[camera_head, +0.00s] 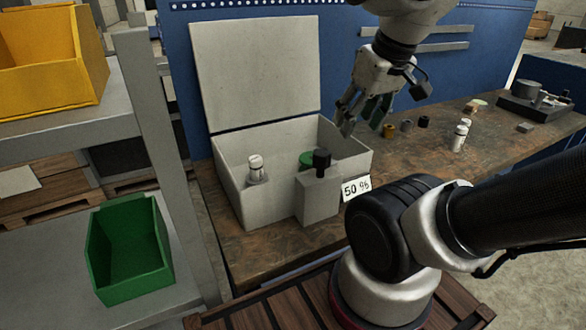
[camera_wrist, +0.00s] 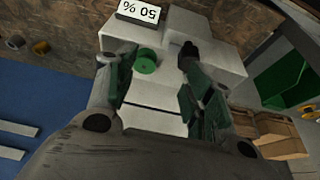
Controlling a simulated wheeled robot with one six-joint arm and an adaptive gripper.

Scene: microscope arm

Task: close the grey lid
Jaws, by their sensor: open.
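The grey lid (camera_head: 255,70) stands raised and upright at the back of a light grey box (camera_head: 232,190), leaving the box open. My gripper (camera_head: 358,122) is above the box's right end, to the right of the lid and apart from it. It is open with nothing between its fingers. In the wrist view my gripper's fingers (camera_wrist: 152,92) spread on both sides of pale surfaces. Which of these is lid and which is box is hard to tell there.
A white-capped bottle (camera_head: 256,168) and a green round item (camera_head: 306,160) are in the box. A grey block with a black top (camera_head: 318,190) stands at its front, beside a "50 %" card (camera_head: 356,187). Small bottles (camera_head: 460,135) stand right on the bench. A blue panel rises behind.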

